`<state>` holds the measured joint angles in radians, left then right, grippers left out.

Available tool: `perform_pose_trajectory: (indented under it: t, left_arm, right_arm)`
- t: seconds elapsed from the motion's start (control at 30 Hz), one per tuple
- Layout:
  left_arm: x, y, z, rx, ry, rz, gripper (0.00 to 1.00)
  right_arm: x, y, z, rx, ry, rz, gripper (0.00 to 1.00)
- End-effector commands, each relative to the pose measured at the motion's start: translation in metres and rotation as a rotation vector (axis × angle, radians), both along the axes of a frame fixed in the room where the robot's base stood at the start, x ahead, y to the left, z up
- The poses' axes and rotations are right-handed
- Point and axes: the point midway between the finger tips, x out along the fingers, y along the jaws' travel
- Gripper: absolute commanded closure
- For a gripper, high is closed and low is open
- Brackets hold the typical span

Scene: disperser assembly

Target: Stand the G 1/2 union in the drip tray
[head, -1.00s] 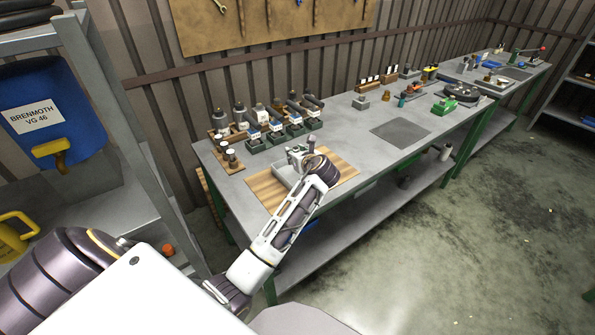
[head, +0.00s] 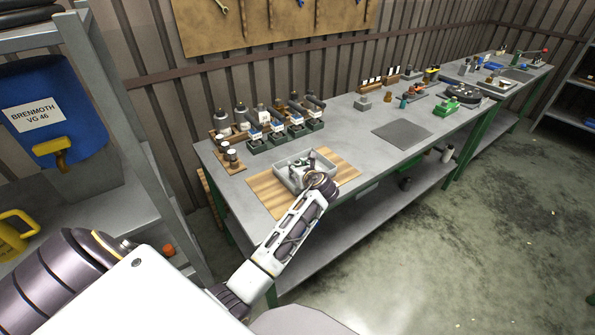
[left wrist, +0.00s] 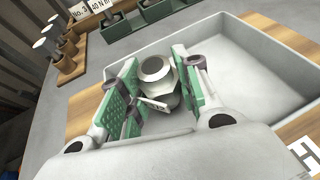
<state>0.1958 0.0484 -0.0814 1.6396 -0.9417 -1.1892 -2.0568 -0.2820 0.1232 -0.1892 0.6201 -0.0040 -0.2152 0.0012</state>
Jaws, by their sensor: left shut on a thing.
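The G 1/2 union (left wrist: 157,72) is a grey metal hex fitting with a round open top. In the left wrist view it stands roughly upright between the green pads of my left gripper (left wrist: 155,95), which is shut on it. The drip tray (left wrist: 262,72) is a shallow light-grey tray, and the union is over or inside its left part. I cannot tell whether the union touches the tray floor. In the head view my left gripper (head: 300,167) is low over the tray (head: 283,163), and the union is too small to make out. My right gripper is not in view.
The tray sits on a striped wooden board (head: 343,171) on the grey workbench. A dark grey mat (head: 402,133) lies right; most of the tray is empty.

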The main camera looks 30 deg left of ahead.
Motion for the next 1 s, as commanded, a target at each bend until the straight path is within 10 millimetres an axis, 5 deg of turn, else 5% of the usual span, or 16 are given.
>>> perform_pose_trajectory:
  t: [0.57,0.6,0.63,1.0]
  left_arm:
    - [0.0,0.0001,-0.0115,0.001,-0.001,-0.001,0.96]
    - [-0.0002,0.0,-0.012,0.0,0.0,-0.001,0.62]
    - [-0.0002,0.0,-0.0121,0.0,0.0,-0.001,0.58]
    - [-0.0001,-0.0001,-0.0114,-0.001,-0.001,-0.001,0.58]
  right_arm:
    - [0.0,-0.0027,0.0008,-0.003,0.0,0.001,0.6]
    - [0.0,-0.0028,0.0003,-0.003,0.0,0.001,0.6]
    - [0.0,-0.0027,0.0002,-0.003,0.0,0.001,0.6]
    - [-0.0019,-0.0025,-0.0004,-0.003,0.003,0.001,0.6]
